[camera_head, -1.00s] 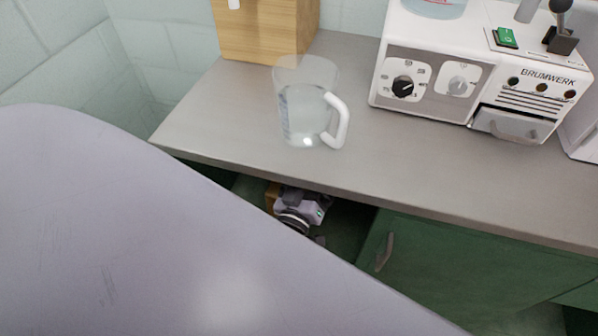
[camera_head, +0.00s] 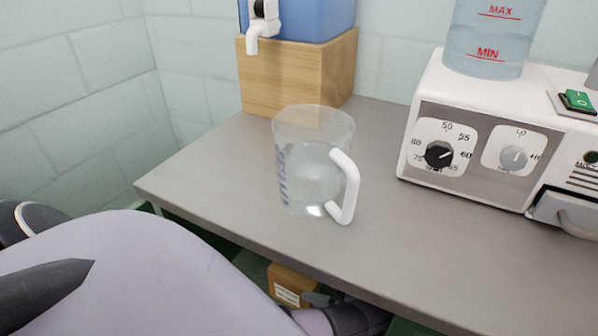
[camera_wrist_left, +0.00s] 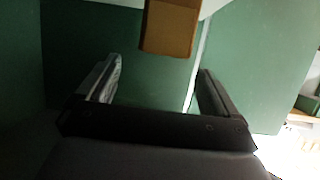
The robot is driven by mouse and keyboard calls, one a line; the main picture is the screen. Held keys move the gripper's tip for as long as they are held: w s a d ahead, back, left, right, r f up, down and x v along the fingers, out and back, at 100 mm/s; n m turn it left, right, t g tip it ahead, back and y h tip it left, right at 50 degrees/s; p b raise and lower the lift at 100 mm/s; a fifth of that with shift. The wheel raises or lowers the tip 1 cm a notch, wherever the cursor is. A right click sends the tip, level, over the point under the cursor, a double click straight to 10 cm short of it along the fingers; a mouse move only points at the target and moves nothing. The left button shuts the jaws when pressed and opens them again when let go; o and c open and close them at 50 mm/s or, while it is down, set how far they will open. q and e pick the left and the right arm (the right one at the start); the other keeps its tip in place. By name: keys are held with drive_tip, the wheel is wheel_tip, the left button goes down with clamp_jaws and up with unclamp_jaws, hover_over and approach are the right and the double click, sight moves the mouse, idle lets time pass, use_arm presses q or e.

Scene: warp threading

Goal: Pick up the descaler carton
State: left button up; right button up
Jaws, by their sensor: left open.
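The descaler carton (camera_head: 288,287) is a brown box with a pale label, low under the front edge of the counter in the head view. The counter and my arm hide part of it. In the left wrist view the carton (camera_wrist_left: 170,27) is at the top centre, beyond the fingertips and across the gap between them. My left gripper (camera_wrist_left: 156,78) is open, with nothing between its fingers. In the head view the end of my left arm is beside the carton, partly hidden by the counter edge. My right gripper is not seen.
A clear jug (camera_head: 308,180) with a white handle stands near the front edge of the grey counter (camera_head: 400,235). A wooden block (camera_head: 290,85) bearing a blue container (camera_head: 318,18) and a white machine (camera_head: 430,100) stand behind. Green panels (camera_wrist_left: 75,60) surround my left gripper.

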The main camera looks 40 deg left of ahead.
sight(300, 276)
use_arm(q)
drive_tip(key=x, duration=0.6)
drive_tip(key=shift+s+d, duration=0.1)
drive_tip(key=shift+s, duration=0.05)
drive_tip(key=shift+s+a+f, duration=0.15)
drive_tip(key=shift+a+f, duration=0.1)
drive_tip(key=shift+a, duration=0.2)
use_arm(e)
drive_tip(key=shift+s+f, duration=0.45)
